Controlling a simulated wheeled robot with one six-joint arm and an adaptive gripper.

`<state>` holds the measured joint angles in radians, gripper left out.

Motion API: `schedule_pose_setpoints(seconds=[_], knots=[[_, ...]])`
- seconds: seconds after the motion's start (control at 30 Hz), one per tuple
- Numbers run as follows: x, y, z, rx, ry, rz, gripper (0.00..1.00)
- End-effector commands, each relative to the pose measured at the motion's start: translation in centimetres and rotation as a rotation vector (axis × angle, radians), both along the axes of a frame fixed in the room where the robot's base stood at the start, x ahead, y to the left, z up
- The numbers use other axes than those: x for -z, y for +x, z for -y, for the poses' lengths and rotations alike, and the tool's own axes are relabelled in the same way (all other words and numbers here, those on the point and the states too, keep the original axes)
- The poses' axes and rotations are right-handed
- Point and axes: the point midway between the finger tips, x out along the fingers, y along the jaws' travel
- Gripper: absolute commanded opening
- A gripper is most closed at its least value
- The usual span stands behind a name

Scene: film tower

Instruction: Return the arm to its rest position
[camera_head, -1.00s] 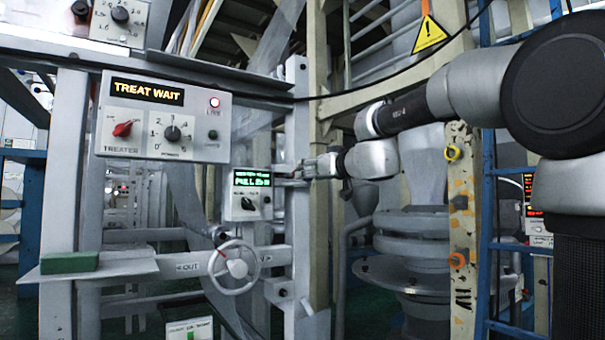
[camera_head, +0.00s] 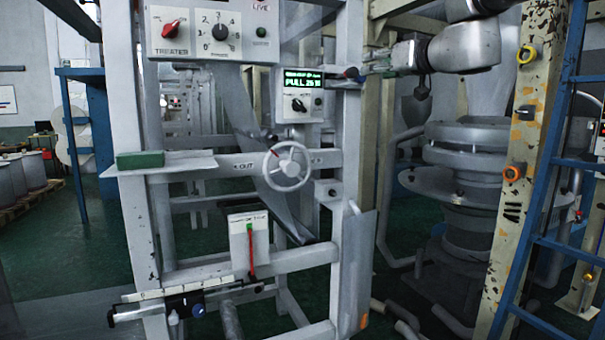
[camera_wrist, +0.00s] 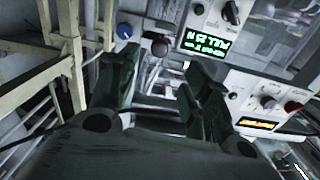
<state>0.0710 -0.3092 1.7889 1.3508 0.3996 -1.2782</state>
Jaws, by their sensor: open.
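My gripper (camera_head: 372,65) is at the upper middle of the head view, its fingers pointing left beside the small control box (camera_head: 303,95). That box has a green "PULL" readout and a dark knob. In the wrist view my gripper (camera_wrist: 158,85) shows two dark fingers spread apart with nothing between them. The green readout (camera_wrist: 207,40) lies beyond the fingers there, upper right. My arm (camera_head: 455,48) stretches in from the right, well away from any folded pose. Whether the fingertips touch the box or post is not clear.
A grey frame post (camera_head: 348,150) stands beside the gripper. A handwheel (camera_head: 287,166) and a shelf with a green block (camera_head: 140,160) are lower left. A cream post (camera_head: 520,200) and blue ladder (camera_head: 560,150) stand right.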

Motion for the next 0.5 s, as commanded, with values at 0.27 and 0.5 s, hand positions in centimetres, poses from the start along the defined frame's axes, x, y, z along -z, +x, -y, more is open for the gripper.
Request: schedule_pose_setpoints(seconds=[0.27,0.5], knots=[[13.7,-5.1,-0.1,-0.081,0.157,-0.498,0.49],[28.1,-18.5,4.8,0.08,0.051,-1.016,0.49]])
